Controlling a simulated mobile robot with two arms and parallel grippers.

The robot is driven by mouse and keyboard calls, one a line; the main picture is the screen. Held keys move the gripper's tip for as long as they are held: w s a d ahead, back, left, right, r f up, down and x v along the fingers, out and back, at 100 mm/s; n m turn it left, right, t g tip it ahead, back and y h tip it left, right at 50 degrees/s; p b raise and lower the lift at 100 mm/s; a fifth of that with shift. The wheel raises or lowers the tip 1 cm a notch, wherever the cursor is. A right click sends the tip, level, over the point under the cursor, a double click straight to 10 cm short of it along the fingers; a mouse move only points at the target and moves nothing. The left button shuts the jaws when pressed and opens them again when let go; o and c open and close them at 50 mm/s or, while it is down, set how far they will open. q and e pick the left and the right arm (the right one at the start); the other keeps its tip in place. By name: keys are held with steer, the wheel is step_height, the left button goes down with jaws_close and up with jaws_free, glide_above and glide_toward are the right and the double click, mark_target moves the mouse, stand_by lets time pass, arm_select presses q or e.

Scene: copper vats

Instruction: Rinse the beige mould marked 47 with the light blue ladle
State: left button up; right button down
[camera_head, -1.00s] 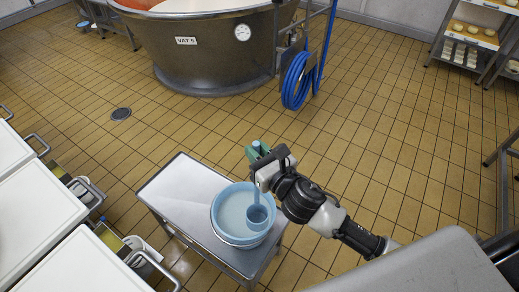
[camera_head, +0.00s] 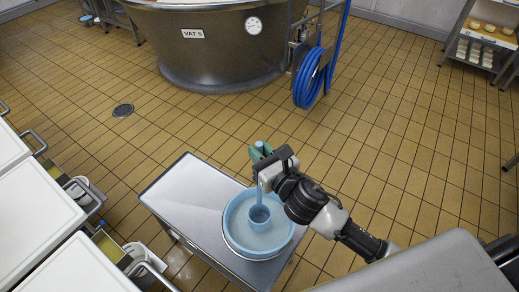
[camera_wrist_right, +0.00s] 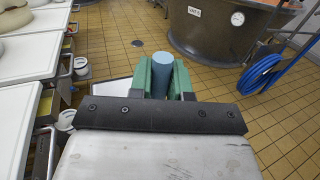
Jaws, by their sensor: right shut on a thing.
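The light blue ladle (camera_head: 260,219) hangs upright from my right gripper (camera_head: 262,160), cup down. My right gripper is shut on the upper handle; the handle's end shows between green fingers in the right wrist view (camera_wrist_right: 160,75). The cup is over or in the middle of a light blue basin (camera_head: 286,241) of pale liquid. I cannot tell how deep the cup is. I cannot make out a beige mould marked 47. Some pale round things (camera_wrist_right: 14,20) at the upper left of the right wrist view are cut off. My left gripper is not in view.
The basin stands on the near end of a steel cart (camera_head: 190,187). White-topped tables (camera_head: 38,208) line the left. A vat marked VAT 5 (camera_head: 220,55) and a blue hose (camera_head: 308,85) stand behind. The tiled floor beyond the cart is clear.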

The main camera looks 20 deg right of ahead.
step_height(320, 180, down, 12)
steer(key=b, duration=0.9)
steer(key=shift+f, duration=0.2)
steer(key=shift+s, duration=0.1)
step_height(320, 180, up, 21)
steer(key=p, duration=2.1)
steer(key=shift+f, duration=0.2)
